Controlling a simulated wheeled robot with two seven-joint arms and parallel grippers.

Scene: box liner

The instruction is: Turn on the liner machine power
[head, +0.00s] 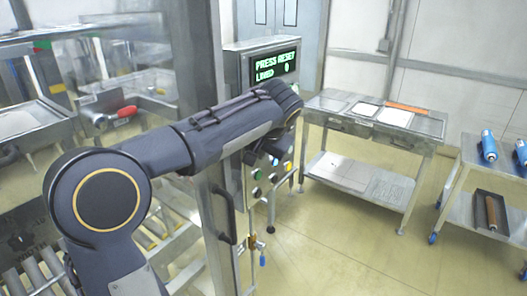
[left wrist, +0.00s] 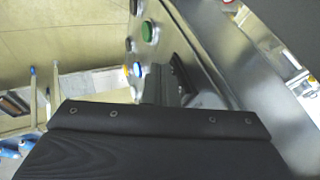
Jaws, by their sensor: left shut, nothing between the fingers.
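The liner machine's display (head: 275,66) glows green with "PRESS RESET" and "LINED 0". Below it is a narrow control panel (head: 258,205) with several round buttons, partly hidden behind my left arm. A green button (head: 257,175) shows there. In the left wrist view a green button (left wrist: 148,30) and a blue button (left wrist: 138,69) stand out on the panel. My left gripper (head: 268,150) points down beside the panel, shut and empty, mostly hidden by its own wrist. Its dark fingers (left wrist: 178,76) appear close to the panel; contact cannot be told. My right gripper is out of view.
A steel table (head: 425,123) with flat sheets stands behind, to the right. A cart (head: 508,160) with blue-handled tools is at the far right. Rollers (head: 35,284) are at lower left. Open floor (head: 340,240) lies right of the panel.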

